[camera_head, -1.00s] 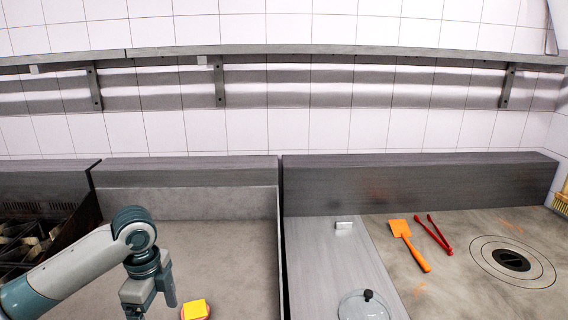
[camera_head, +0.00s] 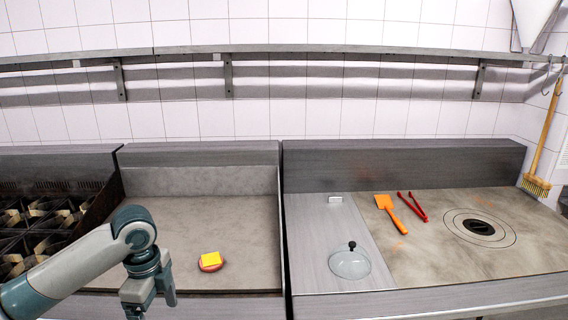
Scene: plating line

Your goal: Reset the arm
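My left arm comes in from the lower left. Its gripper (camera_head: 138,312) points down at the bottom edge of the picture, in front of the left griddle (camera_head: 225,225). The fingertips are cut off, so I cannot tell whether it is open or shut. A patty with a yellow cheese slice (camera_head: 210,260) lies on the griddle to the right of the gripper, apart from it. My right arm and gripper do not show.
A glass dome lid (camera_head: 350,264) with a black knob sits on the steel counter. An orange spatula (camera_head: 391,213) and red tongs (camera_head: 412,206) lie on the right cooktop (camera_head: 450,255). A burner range (camera_head: 40,225) stands left. A wall shelf (camera_head: 300,49) runs behind, and a broom (camera_head: 545,140) hangs right.

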